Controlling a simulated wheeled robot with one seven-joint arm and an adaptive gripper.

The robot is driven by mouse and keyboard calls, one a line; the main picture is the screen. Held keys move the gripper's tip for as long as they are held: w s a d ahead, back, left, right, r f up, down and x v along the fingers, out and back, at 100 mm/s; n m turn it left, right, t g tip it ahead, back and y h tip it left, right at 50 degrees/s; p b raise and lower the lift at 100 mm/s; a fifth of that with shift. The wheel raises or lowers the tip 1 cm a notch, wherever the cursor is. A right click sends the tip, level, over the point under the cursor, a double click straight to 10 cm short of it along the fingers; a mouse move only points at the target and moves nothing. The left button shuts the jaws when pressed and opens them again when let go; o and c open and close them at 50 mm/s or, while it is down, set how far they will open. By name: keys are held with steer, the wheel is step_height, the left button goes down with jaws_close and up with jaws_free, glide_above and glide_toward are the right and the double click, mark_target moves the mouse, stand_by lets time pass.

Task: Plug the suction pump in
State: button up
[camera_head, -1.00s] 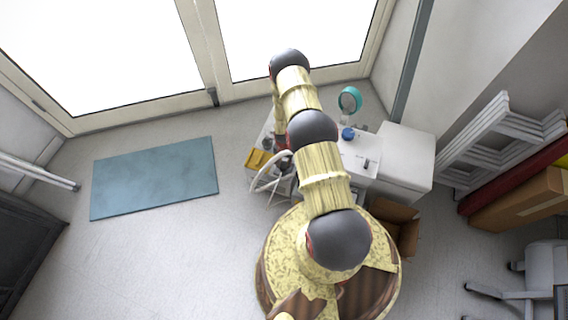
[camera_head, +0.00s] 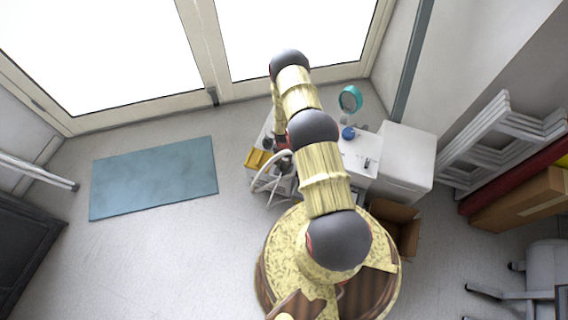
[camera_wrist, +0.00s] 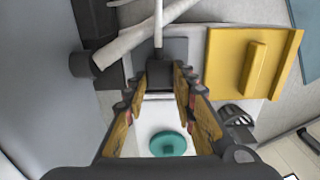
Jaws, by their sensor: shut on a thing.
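In the wrist view my gripper (camera_wrist: 160,84) is shut on a dark, blocky plug (camera_wrist: 160,74). A white cable (camera_wrist: 158,22) runs from the plug up and out of the picture. The plug's front end is mostly hidden between the fingers. I cannot make out a socket or tell whether the plug touches anything. In the head view my arm covers the gripper and the plug. The suction pump cannot be clearly identified; white tubing (camera_head: 262,182) and equipment show beside my arm there.
A yellow panel with a raised bar (camera_wrist: 256,65) lies right of my gripper. A teal round object (camera_wrist: 167,144) shows between the fingers. In the head view a white cabinet (camera_head: 405,155) and an open cardboard box (camera_head: 398,226) stand at the right. Floor around the blue mat (camera_head: 153,179) is clear.

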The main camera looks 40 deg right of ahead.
steer(key=shift+f, duration=0.3)
steer(key=o, duration=1.2)
steer(key=shift+c, duration=0.2)
step_height(320, 180, up, 12)
stand_by(0.4)
